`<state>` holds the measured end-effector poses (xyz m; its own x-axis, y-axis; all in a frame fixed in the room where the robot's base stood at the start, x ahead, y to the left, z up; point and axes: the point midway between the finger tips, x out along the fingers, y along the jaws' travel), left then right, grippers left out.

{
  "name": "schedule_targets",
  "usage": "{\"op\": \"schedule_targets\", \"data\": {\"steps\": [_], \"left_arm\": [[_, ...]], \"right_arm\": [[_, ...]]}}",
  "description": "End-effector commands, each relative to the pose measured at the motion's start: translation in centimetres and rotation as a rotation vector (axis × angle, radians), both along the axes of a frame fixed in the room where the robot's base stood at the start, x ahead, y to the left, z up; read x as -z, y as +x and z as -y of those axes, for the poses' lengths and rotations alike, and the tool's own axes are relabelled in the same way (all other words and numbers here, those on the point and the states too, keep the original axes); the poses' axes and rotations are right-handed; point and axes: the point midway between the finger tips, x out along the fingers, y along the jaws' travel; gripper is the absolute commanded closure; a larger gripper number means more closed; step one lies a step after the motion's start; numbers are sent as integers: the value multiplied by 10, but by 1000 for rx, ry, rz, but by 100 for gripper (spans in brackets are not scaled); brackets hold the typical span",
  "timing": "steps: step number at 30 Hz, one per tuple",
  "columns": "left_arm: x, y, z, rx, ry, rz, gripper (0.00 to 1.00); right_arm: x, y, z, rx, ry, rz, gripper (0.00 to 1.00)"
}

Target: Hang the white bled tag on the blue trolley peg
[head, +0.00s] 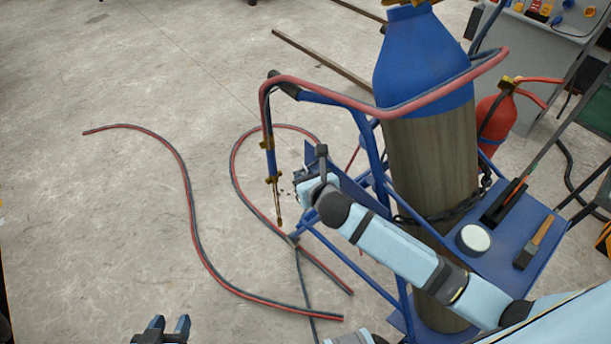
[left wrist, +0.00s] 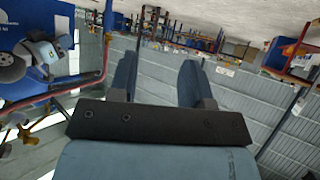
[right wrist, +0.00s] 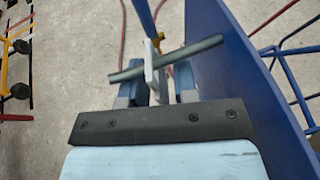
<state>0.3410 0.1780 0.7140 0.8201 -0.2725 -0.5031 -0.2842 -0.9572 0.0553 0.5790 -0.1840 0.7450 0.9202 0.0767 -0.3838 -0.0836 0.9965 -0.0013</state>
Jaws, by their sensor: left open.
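The white bled tag (right wrist: 153,82) shows edge-on between the fingers of my right gripper (right wrist: 157,92) in the right wrist view. The gripper appears shut on it. A grey-green rod (right wrist: 194,48), perhaps the trolley peg, crosses at the tag's upper part beside a blue panel (right wrist: 245,80). I cannot tell whether the rod passes through the tag. In the head view my right gripper (head: 301,184) is beside the blue trolley (head: 348,187), and the tag is too small to make out. My left gripper (head: 166,328) is open and empty at the bottom edge, away from the trolley.
A blue-topped gas cylinder (head: 425,70) stands on the trolley. A torch (head: 272,165) hangs from its red and dark hose beside my right gripper. More hose (head: 190,200) lies on the floor. A round tin (head: 473,239) and a brush (head: 536,243) lie on the trolley shelf. Floor at left is mostly clear.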

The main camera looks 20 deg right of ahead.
Motion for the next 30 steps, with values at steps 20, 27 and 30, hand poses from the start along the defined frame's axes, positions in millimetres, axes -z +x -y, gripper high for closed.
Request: {"op": "schedule_targets", "data": {"steps": [20, 27, 30], "left_arm": [[-10, -1, -2, -2, 14, -6, 55], [-4, -3, -4, -5, 23, -27, 55], [-5, -3, -4, -6, 20, -29, 55]], "right_arm": [[-27, -60, 4, -6, 1, 0, 65], [-45, -105, 8, -4, 3, 0, 65], [-50, -117, 9, -4, 1, 1, 65]]}}
